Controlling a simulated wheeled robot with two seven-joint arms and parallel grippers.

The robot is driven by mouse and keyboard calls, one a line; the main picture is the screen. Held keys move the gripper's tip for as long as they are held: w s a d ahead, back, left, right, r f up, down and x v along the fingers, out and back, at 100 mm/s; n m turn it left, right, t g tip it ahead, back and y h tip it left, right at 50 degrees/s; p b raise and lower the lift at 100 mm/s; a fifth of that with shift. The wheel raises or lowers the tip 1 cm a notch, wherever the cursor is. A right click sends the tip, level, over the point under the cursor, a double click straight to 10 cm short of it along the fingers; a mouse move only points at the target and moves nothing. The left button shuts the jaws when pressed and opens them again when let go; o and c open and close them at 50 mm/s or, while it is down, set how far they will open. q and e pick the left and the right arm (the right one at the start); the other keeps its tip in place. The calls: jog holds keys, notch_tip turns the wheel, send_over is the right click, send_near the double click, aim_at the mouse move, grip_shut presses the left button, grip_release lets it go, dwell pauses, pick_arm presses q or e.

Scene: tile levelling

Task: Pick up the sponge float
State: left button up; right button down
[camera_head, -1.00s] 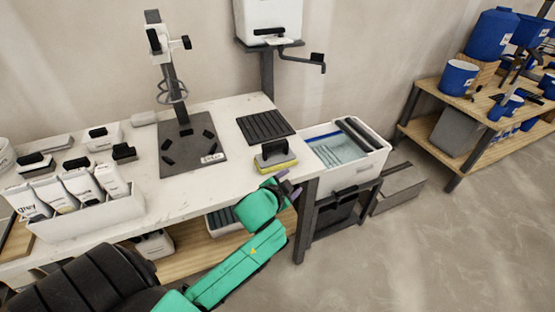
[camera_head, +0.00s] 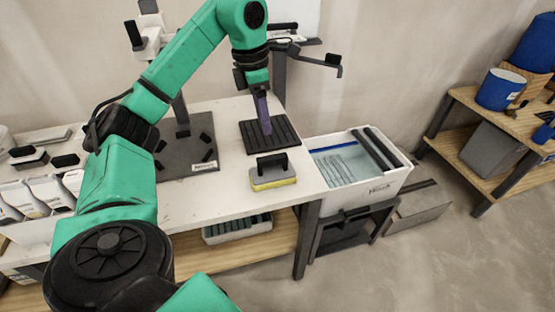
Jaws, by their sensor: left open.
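The sponge float (camera_head: 272,172) sits on the white worktop near its right front corner. It has a black handle on top, a grey plate and a yellow sponge base. My left gripper (camera_head: 265,128) hangs pointing down from the green arm, above and behind the float, over the black ribbed mat. It is open and empty, and apart from the float. The gap between its fingers is hard to see from here. My right gripper is not in view.
The black ribbed mat (camera_head: 287,137) lies behind the float. A white wash tub (camera_head: 370,185) with water and rollers stands right of the table. A dark stand base (camera_head: 190,158) and white bags (camera_head: 50,192) are at left. Worktop (camera_head: 225,200) around the float is clear.

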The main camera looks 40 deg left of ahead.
pick_arm(q)
jog(key=b, duration=0.3)
send_over(272, 157)
jog(key=s, duration=0.1)
jog(key=f, duration=0.5)
jog(key=shift+s+a+f, duration=0.1)
jog(key=shift+a+f, duration=0.15)
jog(key=shift+a, duration=0.05)
jog(key=f, duration=0.5)
jog(key=w+f, duration=0.1)
jog(key=f, duration=0.2)
jog(key=shift+w+d+f, duration=0.1)
jog(key=shift+d+f, duration=0.05)
jog(key=shift+d, duration=0.2)
grip_shut()
